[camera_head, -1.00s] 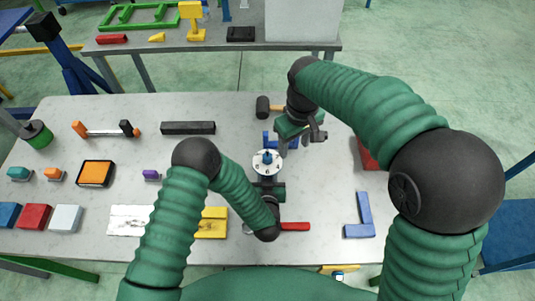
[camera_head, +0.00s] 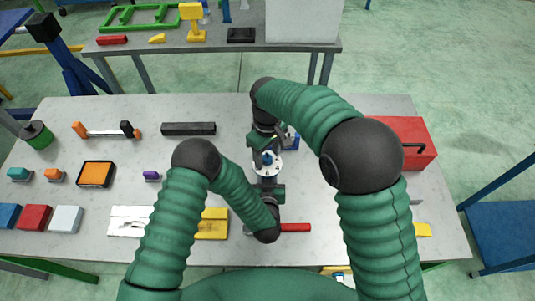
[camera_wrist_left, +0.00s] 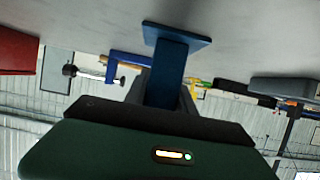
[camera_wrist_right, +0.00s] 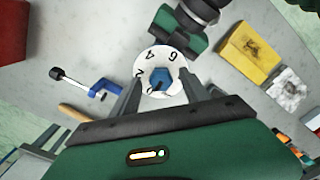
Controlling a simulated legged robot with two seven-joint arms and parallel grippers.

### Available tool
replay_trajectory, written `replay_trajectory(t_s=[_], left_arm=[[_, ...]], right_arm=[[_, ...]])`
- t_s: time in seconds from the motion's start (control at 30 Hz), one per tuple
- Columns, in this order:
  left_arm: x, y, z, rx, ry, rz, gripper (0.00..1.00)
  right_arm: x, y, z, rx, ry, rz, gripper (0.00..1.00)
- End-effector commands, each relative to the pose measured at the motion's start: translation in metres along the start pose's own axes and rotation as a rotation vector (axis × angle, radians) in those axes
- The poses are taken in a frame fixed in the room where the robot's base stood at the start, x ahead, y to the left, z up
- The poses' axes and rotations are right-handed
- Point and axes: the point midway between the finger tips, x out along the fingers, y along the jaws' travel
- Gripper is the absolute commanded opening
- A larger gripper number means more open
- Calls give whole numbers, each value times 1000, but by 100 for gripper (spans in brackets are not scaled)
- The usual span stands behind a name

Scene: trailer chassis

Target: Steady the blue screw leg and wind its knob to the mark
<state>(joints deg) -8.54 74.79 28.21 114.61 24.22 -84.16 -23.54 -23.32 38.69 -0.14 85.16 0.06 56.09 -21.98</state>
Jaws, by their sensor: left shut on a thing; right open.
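The blue screw leg (camera_wrist_left: 168,70) stands upright on its square foot (camera_wrist_left: 177,34) in the left wrist view. My left gripper (camera_head: 268,184) is shut on the leg below its dial. A white numbered dial (camera_head: 266,170) tops the leg, with the blue knob (camera_head: 267,157) at its centre. In the right wrist view the knob (camera_wrist_right: 161,77) sits on the dial (camera_wrist_right: 148,60), where 4 and 6 are legible. My right gripper (camera_wrist_right: 167,86) is open above the dial, its fingers on either side of the knob. Contact with the knob cannot be told.
A blue clamp (camera_wrist_right: 101,89) lies close to the leg. A red toolbox (camera_head: 405,131) stands at right, a yellow block (camera_head: 213,222) and a red-handled tool (camera_head: 295,227) near the front. A dark bar (camera_head: 188,129) lies behind.

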Motion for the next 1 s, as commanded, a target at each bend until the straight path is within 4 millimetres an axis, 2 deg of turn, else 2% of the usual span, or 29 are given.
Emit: replay_trajectory(t_s=[0.27,0.67,1.0], left_arm=[[0,1,2,0,-4,2,0],[0,1,2,0,-4,2,0],[-1,0,2,0,-4,2,0]], right_arm=[[3,0,0,1,1,0,53],[2,1,0,1,1,1,0],[2,2,0,26,2,3,0]])
